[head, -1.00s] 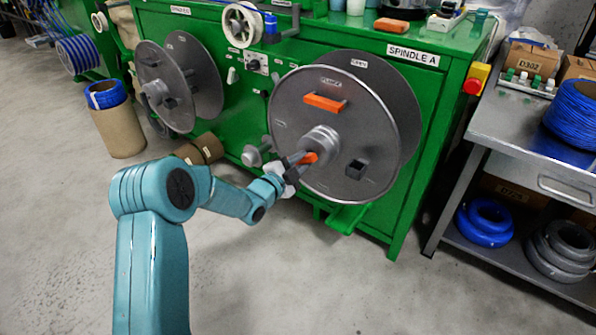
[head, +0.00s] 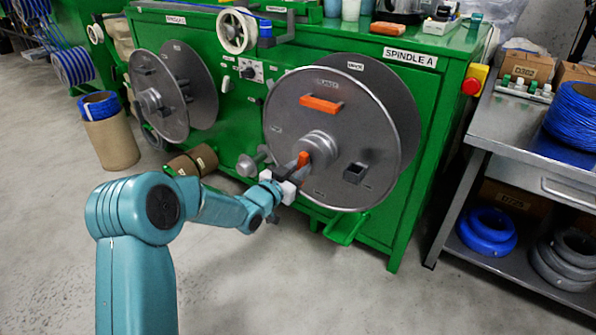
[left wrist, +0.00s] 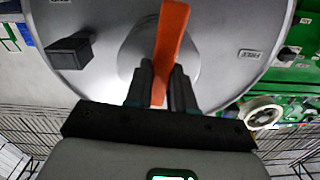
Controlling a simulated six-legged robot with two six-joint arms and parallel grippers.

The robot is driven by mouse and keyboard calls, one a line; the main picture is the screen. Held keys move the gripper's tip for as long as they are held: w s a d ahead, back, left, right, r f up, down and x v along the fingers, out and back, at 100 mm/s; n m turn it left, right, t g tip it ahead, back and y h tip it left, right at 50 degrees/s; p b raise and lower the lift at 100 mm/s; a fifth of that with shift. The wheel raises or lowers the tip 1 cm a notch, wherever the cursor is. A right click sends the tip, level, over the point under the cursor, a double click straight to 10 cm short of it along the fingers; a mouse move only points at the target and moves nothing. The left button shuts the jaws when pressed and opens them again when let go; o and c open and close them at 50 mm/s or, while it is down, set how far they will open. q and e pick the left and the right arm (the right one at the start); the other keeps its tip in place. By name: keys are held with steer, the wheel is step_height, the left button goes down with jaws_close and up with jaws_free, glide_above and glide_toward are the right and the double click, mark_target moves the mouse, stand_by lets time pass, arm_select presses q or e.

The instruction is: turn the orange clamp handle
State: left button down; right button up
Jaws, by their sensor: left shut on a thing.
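The orange clamp handle (head: 303,160) sits at the hub (head: 321,148) of the grey reel (head: 290,112) on spindle A. In the left wrist view the handle (left wrist: 170,45) runs upward from between my fingers, across the hub. My left gripper (head: 292,172) is shut on the handle's near end; it also shows in the left wrist view (left wrist: 161,88). The fingers hide part of the handle. My right gripper is in neither view.
A second orange bar (head: 321,104) and a dark block (head: 355,172) stick out from the reel face. The green cabinet (head: 420,150) stands behind. A steel cart (head: 520,150) is at the right. The floor (head: 330,290) in front is clear.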

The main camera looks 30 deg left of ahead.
arm_select(q)
steer(key=shift+d+n, duration=0.1)
steer(key=shift+n, duration=0.8)
steer(key=c, duration=1)
jaws_free()
steer(key=shift+o, duration=0.2)
steer(key=s+a+p, duration=0.1)
steer(key=s+p, duration=0.1)
steer(key=s, duration=1.4)
steer(key=shift+s+r, duration=0.15)
steer(key=shift+s, duration=0.05)
steer(key=shift+a, duration=0.15)
